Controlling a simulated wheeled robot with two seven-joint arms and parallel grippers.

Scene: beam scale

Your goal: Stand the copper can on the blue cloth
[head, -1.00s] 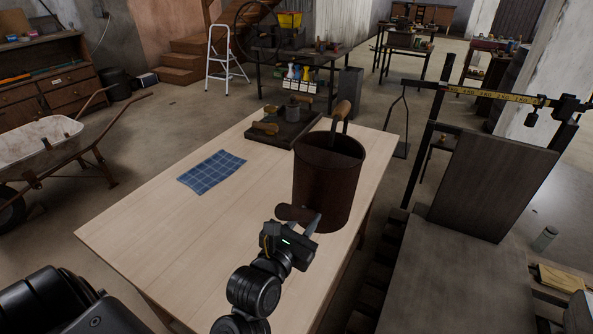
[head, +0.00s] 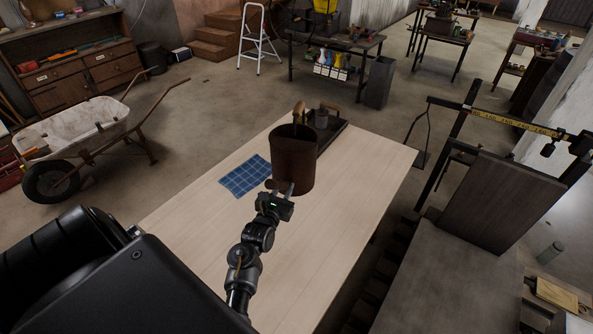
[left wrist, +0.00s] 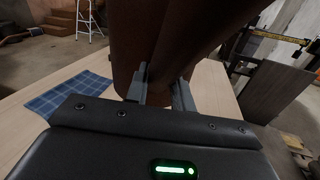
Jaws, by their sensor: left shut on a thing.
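The copper can (head: 293,163) is a dark reddish-brown can with wooden handles. It is upright over the table, just right of the blue cloth. I cannot tell whether its bottom touches the table. My left gripper (head: 282,190) is shut on the can's near side, around its lower handle. In the left wrist view the can (left wrist: 165,35) fills the upper middle, between and beyond the fingers (left wrist: 160,90). The blue checked cloth (head: 240,178) lies flat on the table, and its visible part is bare. It also shows in the left wrist view (left wrist: 62,97). My right gripper is not in view.
A pale wooden table (head: 320,235) has clear room in front and to the right. A dark tray (head: 335,133) holding small items stands behind the can. A large beam scale (head: 460,220) is on the right. A wheelbarrow (head: 75,145) stands left on the floor.

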